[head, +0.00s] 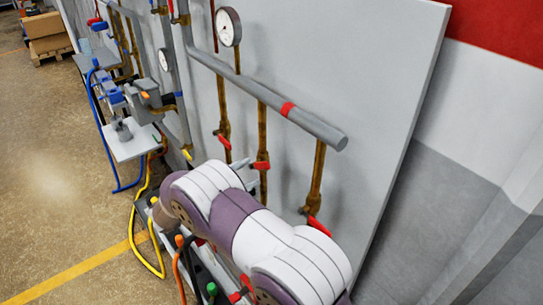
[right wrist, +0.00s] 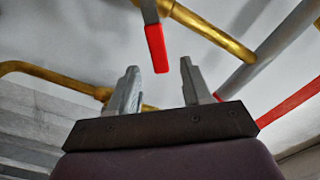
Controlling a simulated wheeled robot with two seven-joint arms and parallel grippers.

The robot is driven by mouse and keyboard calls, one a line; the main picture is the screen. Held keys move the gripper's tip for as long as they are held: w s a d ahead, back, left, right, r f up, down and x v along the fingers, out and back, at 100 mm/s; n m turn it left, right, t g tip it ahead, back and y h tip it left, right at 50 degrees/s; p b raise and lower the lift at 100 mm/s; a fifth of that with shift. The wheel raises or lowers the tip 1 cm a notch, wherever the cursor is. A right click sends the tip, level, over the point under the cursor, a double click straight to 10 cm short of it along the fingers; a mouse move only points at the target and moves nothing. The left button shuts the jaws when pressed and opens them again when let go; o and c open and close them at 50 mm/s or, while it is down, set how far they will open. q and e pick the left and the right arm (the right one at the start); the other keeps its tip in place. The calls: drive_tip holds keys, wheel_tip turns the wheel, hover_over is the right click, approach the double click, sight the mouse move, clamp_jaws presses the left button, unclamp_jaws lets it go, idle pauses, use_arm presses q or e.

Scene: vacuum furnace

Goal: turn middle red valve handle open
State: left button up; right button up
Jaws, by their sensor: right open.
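Three red valve handles hang on brass pipes in front of a grey panel. The middle red handle (head: 261,165) is just beyond my right gripper (head: 250,173), which partly covers the area below it. In the right wrist view, a red handle (right wrist: 156,48) reaches down towards the gap between the fingers of my right gripper (right wrist: 160,70). The fingers are apart and empty, one on each side of the handle's line. Contact cannot be made out. My left gripper is not in view.
A thick grey pipe (head: 250,92) with a red band runs above the handles. A round gauge (head: 228,27) is at the top. Coloured hoses (head: 141,245) and a workbench (head: 126,146) are at the left. The floor is open farther left.

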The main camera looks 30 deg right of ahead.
sight(261, 163)
drive_tip(key=d, duration=0.2)
drive_tip(key=d+p, duration=0.1)
drive_tip(key=d, duration=0.2)
drive_tip(key=d+p, duration=0.1)
drive_tip(key=d, duration=0.1)
drive_tip(key=shift+w+d+f, duration=0.1)
drive_tip(key=shift+w+d, duration=0.2)
drive_tip(key=shift+d, duration=0.1)
drive_tip(key=shift+a, duration=0.15)
clamp_jaws()
drive_tip(key=shift+w+r+n, duration=0.3)
drive_tip(key=shift+r+n, duration=0.15)
drive_tip(key=shift+n, duration=0.25)
drive_tip(key=shift+w+r+n, duration=0.2)
drive_tip(key=shift+w+n, duration=0.1)
drive_tip(key=shift+n, duration=0.4)
unclamp_jaws()
